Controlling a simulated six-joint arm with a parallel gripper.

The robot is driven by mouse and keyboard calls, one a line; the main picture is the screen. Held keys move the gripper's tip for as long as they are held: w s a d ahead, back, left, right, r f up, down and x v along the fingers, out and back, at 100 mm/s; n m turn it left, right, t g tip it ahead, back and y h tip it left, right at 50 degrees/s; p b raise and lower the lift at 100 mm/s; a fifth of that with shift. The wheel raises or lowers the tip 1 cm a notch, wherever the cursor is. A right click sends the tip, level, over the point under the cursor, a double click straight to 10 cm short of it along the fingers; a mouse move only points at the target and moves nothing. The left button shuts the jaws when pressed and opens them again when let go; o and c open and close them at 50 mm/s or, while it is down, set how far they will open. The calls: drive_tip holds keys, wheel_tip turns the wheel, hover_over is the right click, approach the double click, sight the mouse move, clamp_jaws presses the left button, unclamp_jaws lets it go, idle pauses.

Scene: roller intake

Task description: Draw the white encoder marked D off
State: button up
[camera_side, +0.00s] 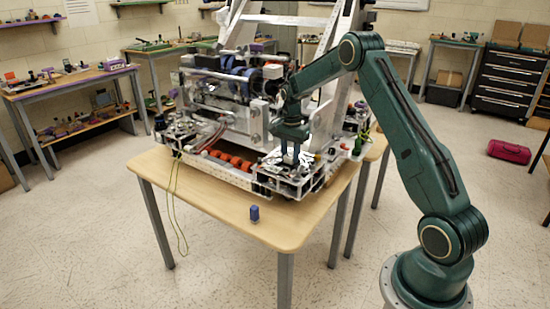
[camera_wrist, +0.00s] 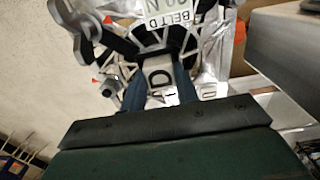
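The white encoder (camera_wrist: 158,78) with a black D shows between my fingers in the wrist view. My gripper (camera_wrist: 161,70) has one dark blue finger on each side of it, close to its sides. I cannot tell whether the fingers press on it. In the side view my gripper (camera_side: 291,158) points down over the front right corner of the robot on the table. The encoder is too small there to make out, and its lower part is hidden in the wrist view.
The large wheeled robot (camera_side: 215,175) with red-orange rollers (camera_side: 230,160) covers most of the wooden table (camera_side: 285,222). A plate reading BELT D (camera_wrist: 177,14) lies just beyond the encoder. Metal brackets surround my fingers.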

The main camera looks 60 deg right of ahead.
sight(290, 155)
drive_tip(key=shift+c, duration=0.6)
drive_tip(key=shift+r, duration=0.25)
drive_tip(key=shift+r, duration=0.4)
drive_tip(key=shift+r, duration=0.3)
drive_tip(key=shift+r, duration=1.9)
wheel_tip(290, 155, up, 5)
drive_tip(key=s+a, duration=0.5)
drive_tip(key=a, duration=0.3)
drive_tip(key=s+a, duration=0.4)
drive_tip(key=a, duration=0.4)
drive_tip(key=shift+f, duration=2.8)
